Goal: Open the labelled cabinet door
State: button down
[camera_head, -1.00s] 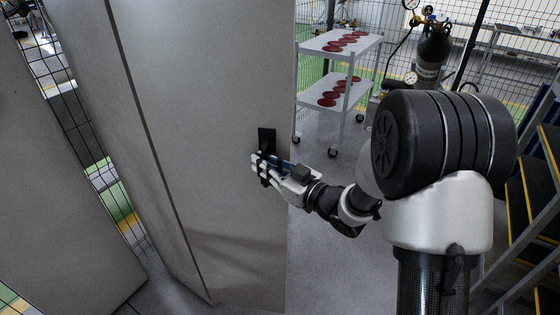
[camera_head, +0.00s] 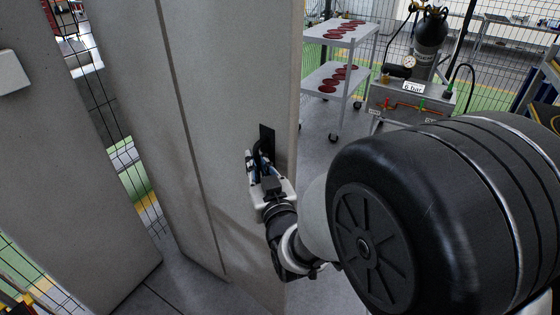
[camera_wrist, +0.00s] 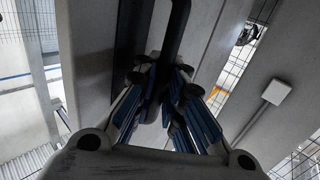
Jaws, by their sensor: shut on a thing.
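A tall grey cabinet door (camera_head: 235,90) stands in the middle of the head view, with a black handle (camera_head: 267,138) on a dark plate near its right edge. My gripper (camera_head: 258,162) is at the handle and shut on it. In the wrist view, the blue-padded fingers of my gripper (camera_wrist: 163,88) close around the lower part of the black handle bar (camera_wrist: 174,30). The fingers hide part of the handle. No label is readable on the door, and I cannot tell how far it stands open.
A white trolley (camera_head: 340,75) with red discs stands behind the door, beside a unit marked "6 bar" (camera_head: 410,98). Mesh fencing stands behind. My arm fills the lower right.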

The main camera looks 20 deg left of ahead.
jog(key=shift+s+a+f, duration=0.15)
jog(key=shift+s+a, duration=0.05)
jog(key=shift+s, duration=0.3)
jog(key=shift+h, duration=0.3)
jog(key=c, duration=1.7)
grip_release()
jog(key=shift+s, duration=0.1)
jog(key=v, duration=0.7)
jog(key=shift+s+d, duration=0.2)
